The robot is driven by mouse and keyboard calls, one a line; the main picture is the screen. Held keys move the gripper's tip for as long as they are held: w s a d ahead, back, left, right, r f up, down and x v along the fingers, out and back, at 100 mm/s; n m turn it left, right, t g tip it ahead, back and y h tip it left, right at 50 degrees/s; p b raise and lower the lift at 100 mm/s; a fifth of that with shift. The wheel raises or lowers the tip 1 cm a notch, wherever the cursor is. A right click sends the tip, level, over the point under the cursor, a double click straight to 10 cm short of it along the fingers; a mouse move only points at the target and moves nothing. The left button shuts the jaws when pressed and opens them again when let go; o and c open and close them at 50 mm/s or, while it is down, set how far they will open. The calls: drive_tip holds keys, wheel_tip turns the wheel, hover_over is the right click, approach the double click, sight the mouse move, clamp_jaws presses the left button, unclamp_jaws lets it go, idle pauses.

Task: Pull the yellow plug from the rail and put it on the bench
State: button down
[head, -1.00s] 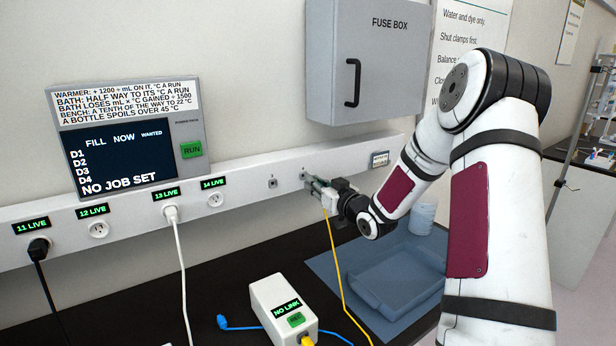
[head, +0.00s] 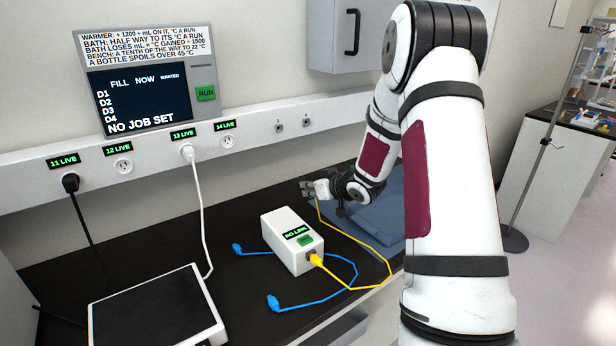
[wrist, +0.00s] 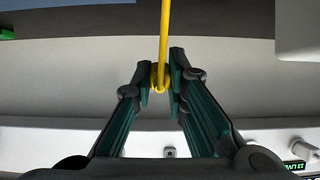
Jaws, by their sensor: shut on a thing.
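My gripper (head: 307,188) is shut on the yellow plug, above the black bench (head: 240,215) and clear of the rail (head: 262,125). In the head view, the yellow cable (head: 380,262) loops from the gripper to a port on the white NO LINK box (head: 285,245). The two small grey sockets (head: 306,122) at the right of the rail stand empty.
A blue cable (head: 330,297) with loose ends lies around the box. A flat dark-topped device (head: 155,310) is at the front left. A blue tray (head: 375,215) is behind my arm. Black and white plugs sit in rail outlets 11 and 13.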

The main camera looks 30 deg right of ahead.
sight(311, 215)
drive_tip(key=shift+f+b, duration=2.35)
drive_tip(key=shift+f, duration=0.75)
drive_tip(key=shift+s, duration=0.1)
drive_tip(key=c, duration=1.5)
unclamp_jaws()
drive_tip(key=v, duration=1.2)
drive_tip(key=shift+r, duration=0.1)
